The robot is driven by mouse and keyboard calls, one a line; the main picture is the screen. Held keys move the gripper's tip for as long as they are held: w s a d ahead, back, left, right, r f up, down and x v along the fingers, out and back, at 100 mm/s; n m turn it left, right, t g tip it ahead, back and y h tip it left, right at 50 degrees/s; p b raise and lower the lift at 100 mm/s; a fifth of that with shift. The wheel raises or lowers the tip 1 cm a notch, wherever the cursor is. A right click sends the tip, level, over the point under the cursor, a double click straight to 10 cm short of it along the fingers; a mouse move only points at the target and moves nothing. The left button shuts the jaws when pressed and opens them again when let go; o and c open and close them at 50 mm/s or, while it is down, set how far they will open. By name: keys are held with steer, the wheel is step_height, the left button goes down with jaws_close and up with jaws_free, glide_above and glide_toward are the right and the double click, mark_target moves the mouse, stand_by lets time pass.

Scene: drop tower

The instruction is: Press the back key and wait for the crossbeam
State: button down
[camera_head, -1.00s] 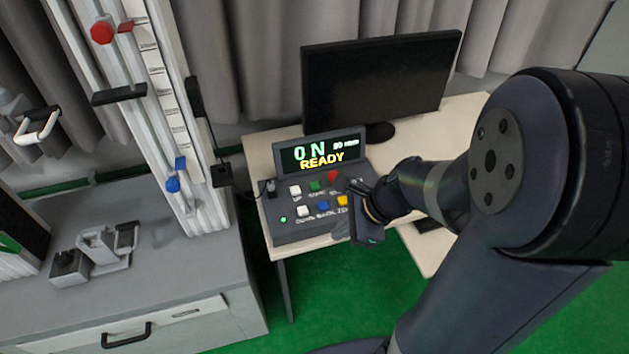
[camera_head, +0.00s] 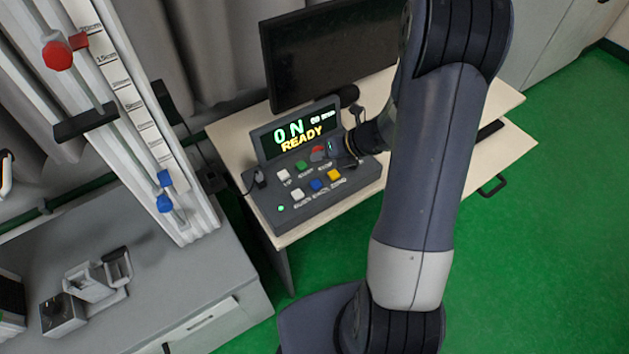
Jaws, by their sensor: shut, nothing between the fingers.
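The control console (camera_head: 268,208) sits on the desk, its display reading "0 N" and "READY". The blue key (camera_head: 317,186) is in the front row, between a white key and a yellow key; its small label looks like BACK. The drop tower (camera_head: 130,120) stands at the left with a black crossbar (camera_head: 86,122) across it, probably the crossbeam. My gripper (camera_head: 338,148) is shut and empty at the console's upper right, close to the red key (camera_head: 318,152). It is behind and right of the blue key, apart from it. Whether it touches the console cannot be told.
A dark monitor (camera_head: 325,58) stands behind the console. Red (camera_head: 57,55) and blue (camera_head: 165,204) parts sit on the tower. A grey cabinet (camera_head: 215,290) fills the lower left, with a small grey fixture (camera_head: 90,283) on top. Green floor is open at right.

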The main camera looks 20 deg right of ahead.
mark_target(320, 185)
steer(key=shift+f, duration=0.1)
step_height(320, 185, down, 9)
steer(key=b, duration=0.8)
stand_by(1.9)
steer(key=shift+f+b, duration=0.25)
steer(key=shift+b, duration=0.1)
